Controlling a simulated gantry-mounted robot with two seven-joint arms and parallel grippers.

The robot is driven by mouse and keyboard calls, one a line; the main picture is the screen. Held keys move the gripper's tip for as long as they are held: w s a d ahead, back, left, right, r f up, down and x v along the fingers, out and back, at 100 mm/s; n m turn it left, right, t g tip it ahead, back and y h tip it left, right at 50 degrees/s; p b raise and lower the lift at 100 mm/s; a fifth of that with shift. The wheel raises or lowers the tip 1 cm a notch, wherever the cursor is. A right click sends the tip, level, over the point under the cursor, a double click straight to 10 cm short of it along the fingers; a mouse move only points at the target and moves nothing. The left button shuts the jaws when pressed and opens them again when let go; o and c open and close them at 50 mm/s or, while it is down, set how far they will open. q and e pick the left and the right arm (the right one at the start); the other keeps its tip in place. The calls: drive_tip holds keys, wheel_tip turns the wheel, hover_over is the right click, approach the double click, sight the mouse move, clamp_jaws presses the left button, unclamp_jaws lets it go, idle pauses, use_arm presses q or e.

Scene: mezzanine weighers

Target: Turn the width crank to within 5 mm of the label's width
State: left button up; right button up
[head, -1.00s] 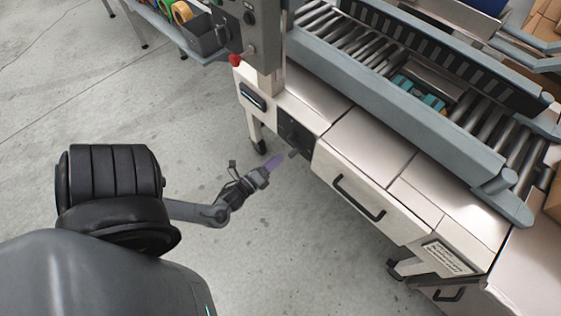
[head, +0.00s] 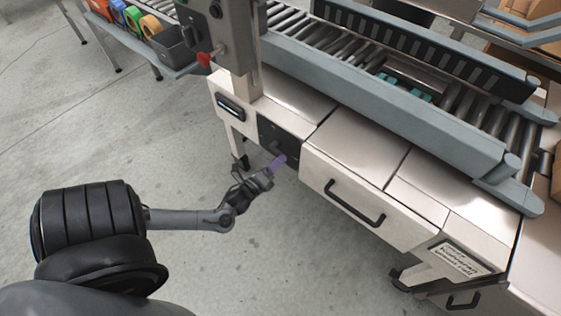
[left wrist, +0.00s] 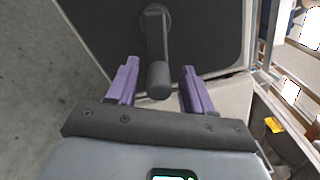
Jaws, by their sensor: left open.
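The crank (left wrist: 155,32) is dark grey, with an arm on a dark panel and a knob (left wrist: 159,82) sticking out toward the left wrist camera. In the head view the dark panel (head: 290,146) is on the machine's front. My left gripper (head: 278,164) has purple fingers and is in front of this panel. In the left wrist view its fingers stand apart, one each side of the knob's end, with gaps visible; it is not closed on it. A white printed label (head: 461,258) is on the machine's lower right front; its text is too small to read. My right gripper is out of view.
A small display (head: 231,107) sits left of the crank panel. A drawer with a black handle (head: 354,203) is to the right. A control box with a red knob (head: 205,59) stands above. A roller conveyor (head: 350,45) runs along the top.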

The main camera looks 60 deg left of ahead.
use_arm(q)
drive_tip(key=shift+b+x, duration=0.4)
drive_tip(key=shift+x, duration=0.85)
clamp_jaws()
